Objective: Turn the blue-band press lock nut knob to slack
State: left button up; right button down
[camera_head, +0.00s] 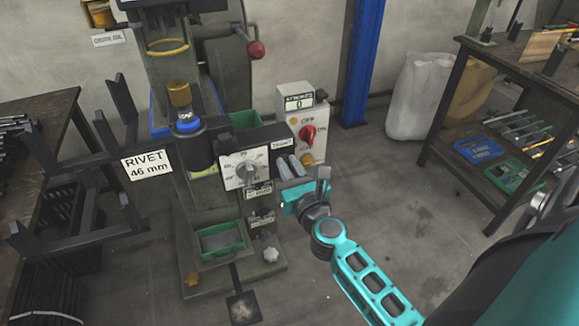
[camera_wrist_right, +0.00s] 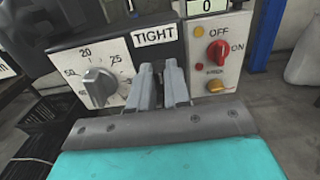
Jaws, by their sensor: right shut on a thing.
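The blue-band press (camera_head: 188,124) stands left of centre in the head view, with a blue ring around its dark ram. A "TIGHT" label (camera_head: 282,143) is on its front, and it also shows in the wrist view (camera_wrist_right: 154,36). My right gripper (camera_head: 290,165) is at the press front just below that label, its two grey fingers close together in the wrist view (camera_wrist_right: 162,82). It is shut on the lock nut knob, which the fingers hide almost wholly. My left gripper is not in view.
A grey dial knob (camera_wrist_right: 98,88) with a number scale sits just left of the fingers. A control box (camera_head: 310,128) with a red switch (camera_wrist_right: 218,52) is close on the right. A "RIVET 46 mm" sign (camera_head: 147,164) is at left. A tool bench (camera_head: 470,85) stands far right.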

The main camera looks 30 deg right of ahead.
pick_arm(q)
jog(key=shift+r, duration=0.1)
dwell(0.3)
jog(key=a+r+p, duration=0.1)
jog(key=p, duration=0.1)
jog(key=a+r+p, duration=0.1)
jog(key=p, duration=0.2)
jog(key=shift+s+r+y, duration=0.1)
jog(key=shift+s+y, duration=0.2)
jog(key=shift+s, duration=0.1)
pick_arm(e)
jog(key=n, duration=0.5)
jog(key=a+n, duration=0.1)
jog(key=n, duration=0.4)
jog(key=f+n, duration=0.1)
jog(key=n, duration=0.5)
jog(key=shift+w+a+f, duration=0.1)
jog(key=shift+w+a, duration=0.05)
jog(key=shift+a, duration=0.05)
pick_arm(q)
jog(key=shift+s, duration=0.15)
pick_arm(e)
jog(key=c, duration=1.2)
grip_release()
jog(key=shift+o, duration=0.6)
